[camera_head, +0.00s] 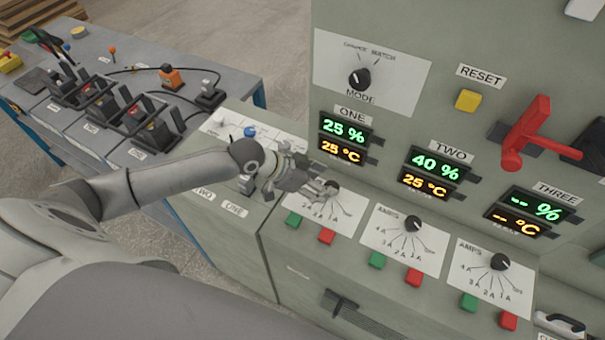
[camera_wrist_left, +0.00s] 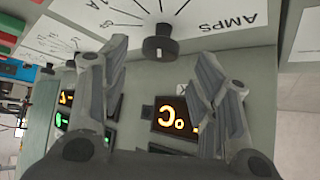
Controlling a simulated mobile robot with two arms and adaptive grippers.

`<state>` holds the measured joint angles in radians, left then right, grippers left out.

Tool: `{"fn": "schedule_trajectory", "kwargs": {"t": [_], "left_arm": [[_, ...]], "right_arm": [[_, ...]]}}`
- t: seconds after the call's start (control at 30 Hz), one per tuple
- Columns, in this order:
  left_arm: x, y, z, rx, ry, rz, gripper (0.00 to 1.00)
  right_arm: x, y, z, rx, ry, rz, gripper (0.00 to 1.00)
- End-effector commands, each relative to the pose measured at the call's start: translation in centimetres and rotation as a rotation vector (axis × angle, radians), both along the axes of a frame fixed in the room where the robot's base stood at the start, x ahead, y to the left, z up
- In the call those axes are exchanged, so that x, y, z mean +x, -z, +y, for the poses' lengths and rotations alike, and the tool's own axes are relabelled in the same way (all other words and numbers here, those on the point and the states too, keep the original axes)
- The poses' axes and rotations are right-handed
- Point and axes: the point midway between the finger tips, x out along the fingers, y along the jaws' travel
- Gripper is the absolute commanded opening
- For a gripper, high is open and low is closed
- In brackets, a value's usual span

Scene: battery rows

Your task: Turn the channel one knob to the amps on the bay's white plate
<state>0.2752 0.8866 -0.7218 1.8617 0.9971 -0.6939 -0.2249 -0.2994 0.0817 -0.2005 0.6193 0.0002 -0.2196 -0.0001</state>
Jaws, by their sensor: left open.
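The channel one knob (camera_head: 331,187) is a small dark knob on a white AMPS dial plate (camera_head: 345,212), leftmost of the row. My left gripper (camera_head: 318,187) is at this knob and partly hides it and the plate. In the left wrist view the black knob (camera_wrist_left: 160,46) shows a pale mark and lies between the open fingers' tips, apart from both. The dial plate (camera_wrist_left: 190,14) looks upside down there. The gripper holds nothing. The amps figure on the bay's white plate cannot be read. My right gripper is not in view.
Channel two (camera_head: 413,224) and three (camera_head: 499,262) knobs lie to the right. Green and red buttons (camera_head: 327,236) sit below the dials. Display ONE (camera_head: 345,130) reads 25 % and 25 °C. A red lever (camera_head: 530,130) juts out at right. A bench (camera_head: 60,122) with batteries stands left.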

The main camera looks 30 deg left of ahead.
Motion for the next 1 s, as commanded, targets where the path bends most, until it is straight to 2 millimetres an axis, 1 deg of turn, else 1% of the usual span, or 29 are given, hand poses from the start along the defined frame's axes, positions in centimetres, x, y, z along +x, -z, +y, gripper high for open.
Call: {"fn": "schedule_trajectory", "kwargs": {"t": [0.03, 0.2, 0.4, 0.63, 0.93, 1.0], "left_arm": [[-0.6, -0.7, 0.7, 0.005, 0.001, -0.001, 0.56], [-2.1, -3.0, 2.4, 0.005, 0.001, -0.001, 0.56], [-3.4, -4.8, 3.7, 0.003, 0.000, 0.001, 0.56], [-3.9, -5.7, 4.2, 0.000, 0.000, 0.000, 0.56], [-3.9, -5.7, 4.2, 0.000, -0.001, 0.001, 0.57], [-3.7, -5.6, 4.2, 0.000, -0.002, 0.003, 0.57]], "right_arm": [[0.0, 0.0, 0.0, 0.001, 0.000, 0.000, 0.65], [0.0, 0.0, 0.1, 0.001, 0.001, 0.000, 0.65], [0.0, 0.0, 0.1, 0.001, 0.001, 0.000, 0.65], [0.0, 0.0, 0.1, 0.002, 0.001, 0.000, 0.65], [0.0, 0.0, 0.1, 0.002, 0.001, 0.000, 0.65], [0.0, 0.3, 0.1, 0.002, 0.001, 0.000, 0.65]]}}
